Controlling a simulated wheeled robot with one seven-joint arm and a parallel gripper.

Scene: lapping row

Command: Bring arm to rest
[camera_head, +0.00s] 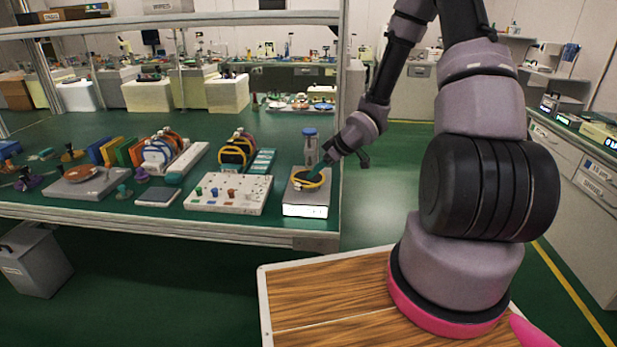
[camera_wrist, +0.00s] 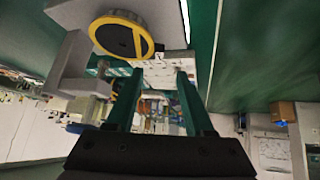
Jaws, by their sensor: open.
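My arm reaches from its pink-ringed base toward the green bench. My gripper (camera_head: 318,170) is over the right end of the bench, its teal fingers beside or over a yellow-rimmed dark disc (camera_head: 301,183). In the wrist view my gripper (camera_wrist: 157,74) has its two fingers apart, with nothing held between them. The yellow-rimmed disc (camera_wrist: 112,38) shows there above the left fingertip, outside the gap. The disc lies on a pale box-shaped device (camera_head: 305,211) with a lit front. I cannot tell whether a finger touches the disc.
A blue-capped clear bottle (camera_head: 310,150) stands just behind the device. A white board with small pegs (camera_head: 228,193) lies to the left. A shelf post (camera_head: 342,80) rises close to my forearm. My wooden deck is clear. Open floor (camera_head: 385,190) lies right of the bench.

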